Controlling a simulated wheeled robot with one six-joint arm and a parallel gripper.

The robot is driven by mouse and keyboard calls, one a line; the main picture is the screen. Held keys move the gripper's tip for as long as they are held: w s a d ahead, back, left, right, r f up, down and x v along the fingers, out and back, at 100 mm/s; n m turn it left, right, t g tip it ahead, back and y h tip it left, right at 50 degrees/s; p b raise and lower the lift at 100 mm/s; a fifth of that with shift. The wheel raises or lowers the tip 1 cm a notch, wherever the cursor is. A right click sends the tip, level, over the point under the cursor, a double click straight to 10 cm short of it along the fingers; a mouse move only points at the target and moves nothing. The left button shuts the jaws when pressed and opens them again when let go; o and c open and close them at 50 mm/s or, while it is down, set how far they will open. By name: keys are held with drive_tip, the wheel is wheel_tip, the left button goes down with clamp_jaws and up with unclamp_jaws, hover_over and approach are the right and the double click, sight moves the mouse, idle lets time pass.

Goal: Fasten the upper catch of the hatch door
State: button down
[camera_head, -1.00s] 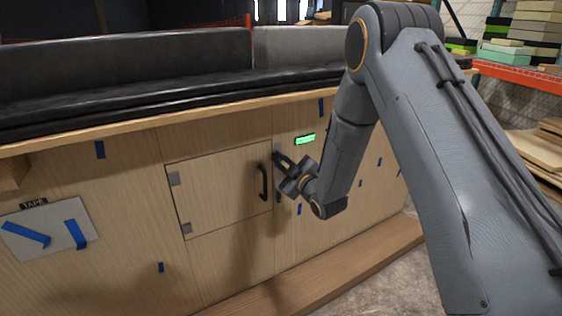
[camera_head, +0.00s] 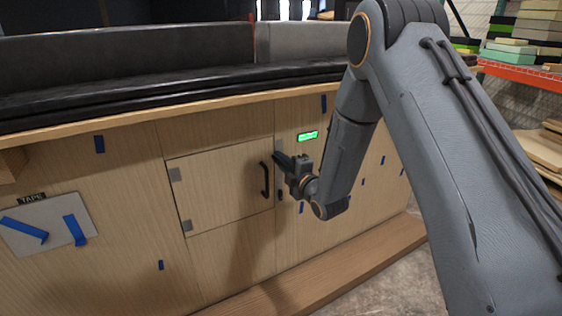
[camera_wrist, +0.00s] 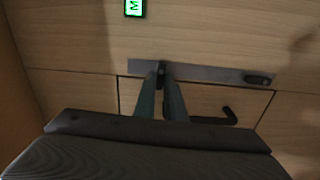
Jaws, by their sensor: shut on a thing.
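The hatch door (camera_head: 220,190) is a pale wood panel, flush in the console front, with a black handle (camera_head: 265,179) near its right edge. My gripper (camera_head: 278,158) is at the metal strip beside that edge, near the door's upper right corner. In the wrist view, my gripper (camera_wrist: 161,76) is shut on the upper catch (camera_wrist: 161,68), a small dark piece mostly hidden between the fingers. The lower catch (camera_wrist: 258,79) is a dark oval at the other end of the metal strip (camera_wrist: 210,73). The upper catch's exact angle cannot be told.
A green lit display (camera_head: 307,136) sits on the panel above and right of my gripper. The black padded ledge (camera_head: 150,95) overhangs the panel. A wooden step (camera_head: 310,277) runs along the floor. Blue tape pieces dot the panel.

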drive_tip(key=shift+f+n, duration=0.15)
drive_tip(key=shift+n, duration=0.25)
drive_tip(key=c, duration=1.8)
unclamp_jaws()
drive_tip(key=shift+v, duration=3.95)
